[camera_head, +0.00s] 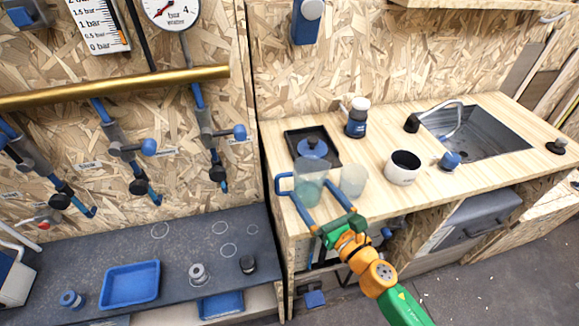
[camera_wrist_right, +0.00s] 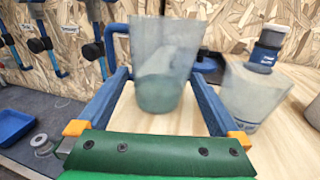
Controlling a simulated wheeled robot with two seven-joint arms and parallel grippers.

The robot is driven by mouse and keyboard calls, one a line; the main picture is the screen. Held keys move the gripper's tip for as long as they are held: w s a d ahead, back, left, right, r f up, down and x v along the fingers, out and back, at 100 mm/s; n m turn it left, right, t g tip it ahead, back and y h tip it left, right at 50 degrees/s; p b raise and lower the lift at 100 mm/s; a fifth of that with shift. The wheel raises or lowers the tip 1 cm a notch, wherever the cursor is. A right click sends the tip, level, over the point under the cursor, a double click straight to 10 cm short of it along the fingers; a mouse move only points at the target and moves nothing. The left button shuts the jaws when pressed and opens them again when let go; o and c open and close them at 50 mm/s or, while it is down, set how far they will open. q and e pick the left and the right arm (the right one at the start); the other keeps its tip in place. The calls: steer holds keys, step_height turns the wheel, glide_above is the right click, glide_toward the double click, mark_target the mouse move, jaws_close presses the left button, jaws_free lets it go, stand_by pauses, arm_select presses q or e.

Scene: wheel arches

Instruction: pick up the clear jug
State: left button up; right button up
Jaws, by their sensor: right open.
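The clear jug (camera_head: 312,183) stands upright on the wooden worktop near its front left edge, with its blue handle on the left. It also shows in the right wrist view (camera_wrist_right: 166,60), straight ahead. My right gripper (camera_head: 310,192) comes in from the front and is open. Its two blue fingers reach forward on either side of the jug, and in the wrist view (camera_wrist_right: 160,78) the jug appears between them. I cannot tell whether either finger touches it. My left gripper is not in view.
A clear cup (camera_head: 354,181) stands close right of the jug. A black tray (camera_head: 295,136) with a blue lidded thing lies behind. A dark bench (camera_head: 185,270) lies left.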

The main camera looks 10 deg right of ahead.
mark_target(302, 174)
steer(key=w, duration=0.1)
steer(key=w+r+p, duration=0.1)
steer(key=w+a, duration=0.1)
steer(key=shift+w+r+p, duration=0.2)
steer(key=shift+w+p, duration=0.1)
steer(key=shift+w, duration=0.05)
steer(key=x, duration=0.2)
steer(key=shift+w+a+f, duration=0.2)
steer(key=shift+w, duration=0.05)
steer(key=shift+w+f, duration=0.15)
steer(key=shift+w, duration=0.15)
steer(key=shift+s, duration=0.2)
steer(key=c, duration=0.8)
steer(key=shift+w, duration=0.1)
steer(key=c, duration=0.5)
steer(key=shift+r, duration=0.2)
